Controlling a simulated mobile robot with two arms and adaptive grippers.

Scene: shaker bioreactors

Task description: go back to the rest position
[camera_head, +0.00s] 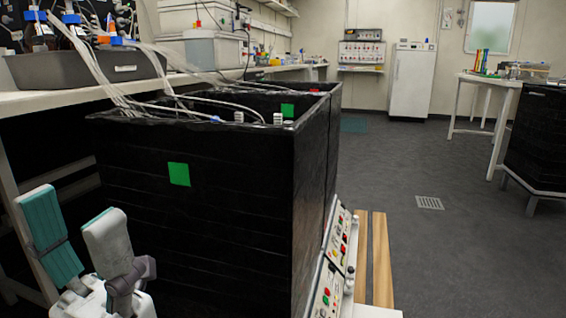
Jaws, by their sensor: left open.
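My left gripper (82,240) is at the lower left, open, with nothing between its two pale fingers. One finger shows a teal inner pad. It stands in front of the near side of a large black shaker box (230,220), apart from it as far as I can tell. The box has a green square (179,174) on its near face and an open top with pale tubes (130,90) running in. My right gripper is not in view.
A bench with a grey tray (85,68) of bottles stands behind at left. Control panels (335,260) and wooden slats (381,260) are on the box's right. The grey floor (430,240) is open at right, before a white table (490,80) and another black box (540,130).

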